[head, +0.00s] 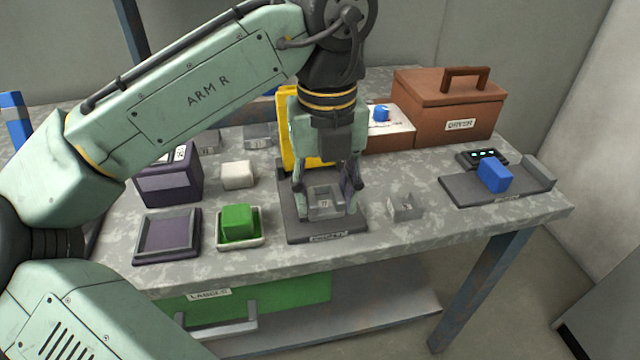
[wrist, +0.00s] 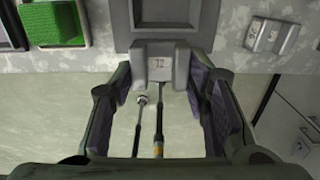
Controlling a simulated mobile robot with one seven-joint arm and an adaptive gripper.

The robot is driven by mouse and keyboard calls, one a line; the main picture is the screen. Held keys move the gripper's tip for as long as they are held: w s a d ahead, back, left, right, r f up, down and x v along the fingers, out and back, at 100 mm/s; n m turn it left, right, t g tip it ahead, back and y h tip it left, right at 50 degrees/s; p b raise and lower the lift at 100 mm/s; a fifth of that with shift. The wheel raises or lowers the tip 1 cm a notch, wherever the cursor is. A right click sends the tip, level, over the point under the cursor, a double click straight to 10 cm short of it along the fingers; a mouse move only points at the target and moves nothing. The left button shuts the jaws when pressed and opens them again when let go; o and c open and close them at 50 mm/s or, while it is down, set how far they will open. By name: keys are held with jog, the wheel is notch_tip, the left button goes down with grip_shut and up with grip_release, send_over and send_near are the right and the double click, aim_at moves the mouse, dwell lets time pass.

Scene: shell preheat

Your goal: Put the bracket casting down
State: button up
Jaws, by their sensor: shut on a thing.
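My gripper (head: 326,197) points down over a dark grey plate (head: 300,234) with a label on its front edge. It is shut on a grey bracket casting (head: 325,205) with a small marked label, one finger on each side. In the wrist view the casting (wrist: 160,66) sits between the fingertips (wrist: 163,78), overlapping the edge of the plate (wrist: 124,12). I cannot tell whether its underside touches the plate. A second grey casting (head: 405,208) lies on the table right of the plate; it also shows in the wrist view (wrist: 272,34).
A white tray with a green block (head: 238,222) and a purple-lined tray (head: 167,236) stand left. A yellow panel (head: 290,130) stands behind my gripper. A blue block (head: 494,174) sits on a dark platform right; a brown box (head: 447,105) is behind.

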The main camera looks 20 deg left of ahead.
jog(key=w+a, duration=0.1)
jog(key=w, duration=0.2)
jog(key=w+a, duration=0.1)
jog(key=shift+w+a+f, duration=0.25)
jog(key=shift+w+a, duration=0.05)
jog(key=shift+w, duration=0.05)
jog(key=shift+f+p, duration=0.3)
jog(key=shift+f, duration=1.45)
jog(key=shift+f, duration=0.15)
jog(key=o, duration=1.2)
notch_tip(320, 180, up, 12)
jog(key=shift+p, duration=0.35)
